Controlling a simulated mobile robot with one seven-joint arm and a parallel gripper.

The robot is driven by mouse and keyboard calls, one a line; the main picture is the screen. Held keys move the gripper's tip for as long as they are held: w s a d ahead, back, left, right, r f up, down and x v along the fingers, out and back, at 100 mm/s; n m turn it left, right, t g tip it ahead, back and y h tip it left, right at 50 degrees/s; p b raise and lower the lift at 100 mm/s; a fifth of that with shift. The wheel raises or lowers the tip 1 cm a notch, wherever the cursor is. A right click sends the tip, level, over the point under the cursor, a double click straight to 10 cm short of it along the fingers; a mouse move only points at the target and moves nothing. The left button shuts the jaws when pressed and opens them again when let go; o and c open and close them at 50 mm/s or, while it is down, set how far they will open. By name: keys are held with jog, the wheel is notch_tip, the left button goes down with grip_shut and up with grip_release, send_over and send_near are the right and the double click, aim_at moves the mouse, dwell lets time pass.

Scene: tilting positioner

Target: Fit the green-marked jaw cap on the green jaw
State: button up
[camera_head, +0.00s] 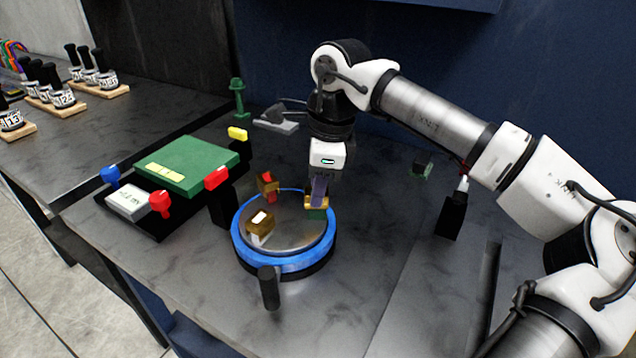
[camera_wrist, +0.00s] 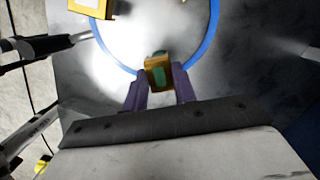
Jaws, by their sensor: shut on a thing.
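The tilting positioner (camera_head: 243,248) has a blue ring around a grey round plate. The green jaw (camera_head: 317,214) stands at the plate's right edge. The brass-coloured jaw cap (camera_head: 311,203) is at the top of this jaw; I cannot tell whether it is fully seated. In the wrist view the cap (camera_wrist: 150,76) shows a green mark on its upper face, near the blue ring. My gripper (camera_head: 319,190) points down, with its purple fingers shut on the cap; the fingers also show in the wrist view (camera_wrist: 160,88). The fingers hide part of the cap in the head view.
A red-marked jaw (camera_head: 267,186) and a white-marked jaw (camera_head: 260,223), both with brass parts, stand on the plate. A black handle (camera_head: 268,288) sticks up in front. A green block (camera_head: 185,165) and a red clamp piece (camera_head: 216,179) are left.

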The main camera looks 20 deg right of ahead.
jog(key=shift+f+b, duration=0.45)
jog(key=shift+f, duration=0.2)
jog(key=o, duration=1.6)
jog(key=shift+r, duration=0.1)
jog(key=shift+d+r+p, duration=0.2)
jog(key=shift+r+p, duration=2.15)
jog(key=shift+r, duration=1.1)
jog(key=shift+s+f, duration=0.1)
jog(key=shift+s, duration=0.05)
